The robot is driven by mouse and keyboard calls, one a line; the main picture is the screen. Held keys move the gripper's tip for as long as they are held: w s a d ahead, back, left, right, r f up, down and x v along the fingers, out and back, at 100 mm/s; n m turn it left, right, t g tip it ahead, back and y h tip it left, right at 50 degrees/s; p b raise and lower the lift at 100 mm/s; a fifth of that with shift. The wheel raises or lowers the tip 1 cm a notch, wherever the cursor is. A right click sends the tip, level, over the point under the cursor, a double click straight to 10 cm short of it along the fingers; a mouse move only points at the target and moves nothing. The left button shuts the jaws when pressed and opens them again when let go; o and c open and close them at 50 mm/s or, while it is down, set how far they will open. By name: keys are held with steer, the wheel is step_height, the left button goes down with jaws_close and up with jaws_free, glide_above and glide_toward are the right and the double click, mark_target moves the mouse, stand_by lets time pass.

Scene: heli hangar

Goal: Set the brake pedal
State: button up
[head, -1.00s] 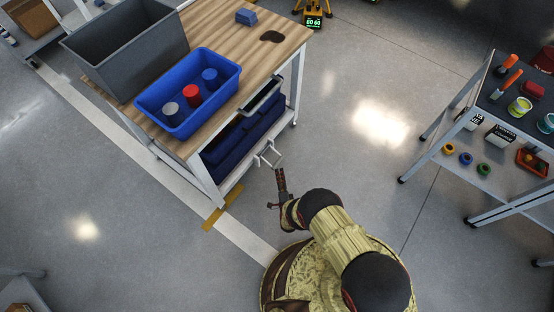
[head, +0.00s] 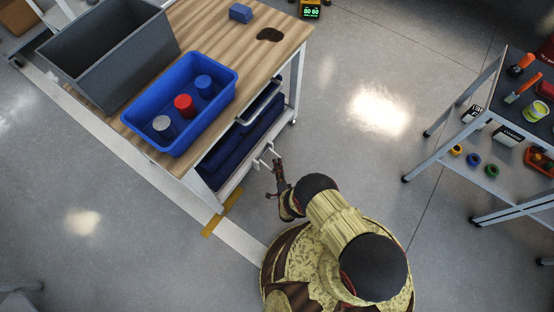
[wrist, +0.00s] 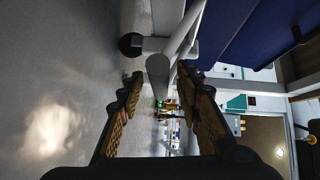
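The brake pedal appears to be the white bar frame (head: 265,155) sticking out low from the near right side of the wooden-topped cart (head: 205,193). In the wrist view a pale bar (wrist: 178,45) reaches down toward the space between my fingertips; a dark caster wheel (wrist: 130,43) is beside it. My gripper (head: 278,164) is just short of the bar in the head view. In the wrist view my gripper (wrist: 160,75) has its fingers apart, with nothing clearly held. I cannot tell whether a finger touches the bar.
On the cart are a blue bin (head: 150,143) with cylinders, a grey crate (head: 65,78) and a blue block (head: 240,13). Dark blue material (head: 215,170) fills the space below. A tool rack (head: 440,157) stands to the right. The floor between is clear.

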steer(key=shift+w, duration=0.15)
steer(key=shift+c, duration=1)
jaws_close()
